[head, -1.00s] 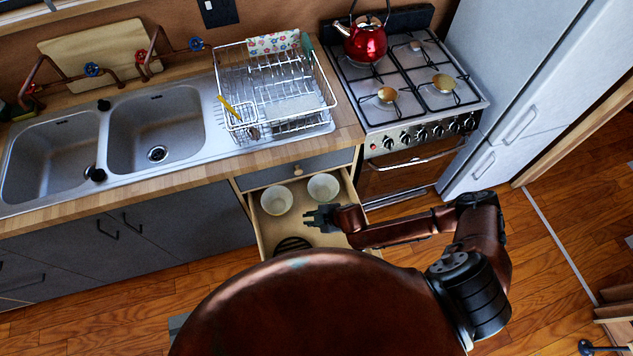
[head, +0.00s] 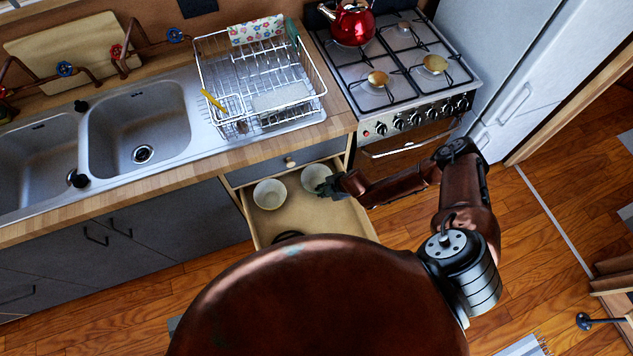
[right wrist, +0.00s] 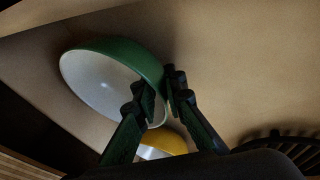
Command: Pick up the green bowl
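The green bowl (right wrist: 145,60), green outside and white inside, shows in the right wrist view. In the head view it is the right one of two pale bowls (head: 314,177) in the open drawer. My right gripper (right wrist: 162,88) has one finger inside the bowl and one outside. The fingertips are close together with the bowl's wall between them, shut on it. In the head view my right gripper (head: 330,187) covers the bowl's right edge. Whether the bowl is off the drawer floor I cannot tell. My left gripper is not in view.
A yellow bowl (right wrist: 168,142) is partly hidden by the fingers; it appears as the left bowl (head: 269,194) in the head view. The drawer (head: 316,215) has bare floor in front of the bowls. A dark slatted thing (right wrist: 285,145) lies in it. The counter (head: 190,161) is above.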

